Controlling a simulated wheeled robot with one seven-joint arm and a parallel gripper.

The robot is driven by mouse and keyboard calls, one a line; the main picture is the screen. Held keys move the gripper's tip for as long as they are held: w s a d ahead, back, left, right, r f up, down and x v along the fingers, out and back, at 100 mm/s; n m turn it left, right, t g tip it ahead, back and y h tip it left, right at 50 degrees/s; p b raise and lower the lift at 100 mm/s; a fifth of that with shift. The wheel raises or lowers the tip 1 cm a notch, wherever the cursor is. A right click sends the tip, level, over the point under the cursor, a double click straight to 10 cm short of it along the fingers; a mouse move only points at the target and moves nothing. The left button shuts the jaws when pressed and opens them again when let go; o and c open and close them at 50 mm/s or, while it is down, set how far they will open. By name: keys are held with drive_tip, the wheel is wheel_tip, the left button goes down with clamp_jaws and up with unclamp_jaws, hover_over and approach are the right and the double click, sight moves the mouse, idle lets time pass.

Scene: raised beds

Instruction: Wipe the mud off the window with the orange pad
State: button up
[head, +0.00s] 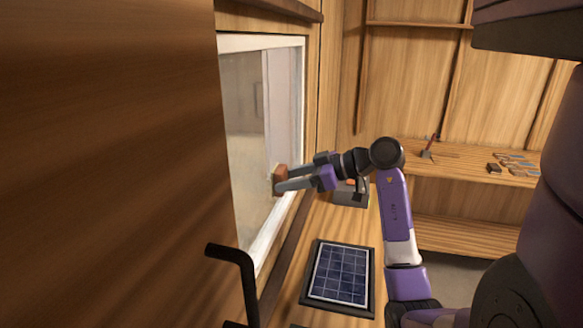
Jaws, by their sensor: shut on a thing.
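The window (245,140) is at the left, set in a wooden wall with a white frame. Its pane looks hazy and brownish over much of the visible glass; I cannot tell mud from reflection there. My gripper (279,181) is shut on the orange pad (281,177), which shows as a small orange-brown block with a paler face towards the glass. The pad is at the pane's right part, close to or touching the glass; I cannot tell which. The left part of the window is hidden behind a wooden panel.
A solar panel (341,275) lies on the wooden bench below my arm. A grey box (349,194) stands behind my gripper. A black handle (236,262) juts out at the lower left. A shelf (445,160) at the back holds a red-handled tool (430,147) and small blocks.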

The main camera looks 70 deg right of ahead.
drive_tip(key=a+p, duration=0.4)
drive_tip(key=a, duration=0.1)
drive_tip(key=shift+s+r, duration=0.1)
drive_tip(key=shift+r, duration=0.1)
drive_tip(key=shift+a+f+p, duration=0.15)
drive_tip(key=shift+a+p, duration=0.35)
drive_tip(key=shift+p, duration=0.1)
drive_tip(key=shift+s, duration=0.1)
drive_tip(key=s, duration=0.6)
drive_tip(key=shift+d, duration=0.35)
drive_tip(key=shift+s, duration=0.1)
drive_tip(key=shift+s+d, duration=0.1)
drive_tip(key=shift+s, duration=1.35)
drive_tip(key=shift+f, duration=0.1)
